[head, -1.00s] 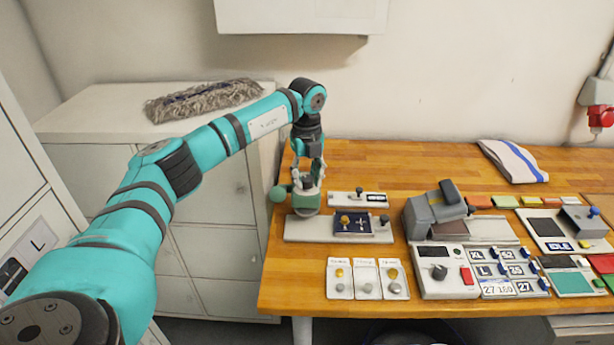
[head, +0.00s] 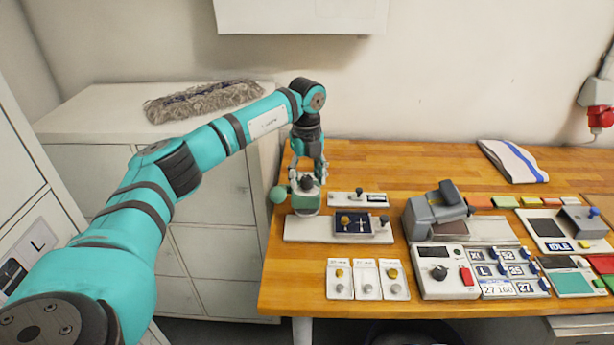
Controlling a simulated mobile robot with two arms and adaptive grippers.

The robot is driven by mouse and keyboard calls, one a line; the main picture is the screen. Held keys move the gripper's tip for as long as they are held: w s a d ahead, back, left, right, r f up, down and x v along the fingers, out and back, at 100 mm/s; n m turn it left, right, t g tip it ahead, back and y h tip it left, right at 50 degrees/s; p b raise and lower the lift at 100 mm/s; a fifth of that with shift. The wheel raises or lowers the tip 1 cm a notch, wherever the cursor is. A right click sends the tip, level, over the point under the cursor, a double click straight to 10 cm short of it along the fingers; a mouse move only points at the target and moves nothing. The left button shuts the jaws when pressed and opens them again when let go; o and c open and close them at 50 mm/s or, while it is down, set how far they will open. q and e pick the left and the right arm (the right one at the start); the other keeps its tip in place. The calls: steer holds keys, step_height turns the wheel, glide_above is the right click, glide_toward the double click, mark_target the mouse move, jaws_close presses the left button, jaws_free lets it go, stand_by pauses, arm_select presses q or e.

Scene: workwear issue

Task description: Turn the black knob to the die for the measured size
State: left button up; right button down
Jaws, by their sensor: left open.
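A green press-like device (head: 306,202) with a green ball handle (head: 278,195) stands at the left end of the workbench. A black knob (head: 307,183) sits on its top. My left gripper (head: 307,180) points down over this knob, with its fingers open on either side of it. Whether a finger touches the knob is too small to tell. A dark display (head: 361,224) with small gold and grey parts beside it lies to the right of the device. Another black knob (head: 439,272) is on a white control box. My right gripper is not in view.
Three small cards (head: 367,280) with gold and grey pieces lie at the front edge. A grey machine (head: 437,210), size labels, and a tablet-like unit reading IDLE (head: 555,230) fill the right side. A folded towel (head: 513,161) lies at the back.

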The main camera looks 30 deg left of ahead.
arm_select(q)
step_height(320, 180, up, 12)
stand_by(0.4)
stand_by(0.4)
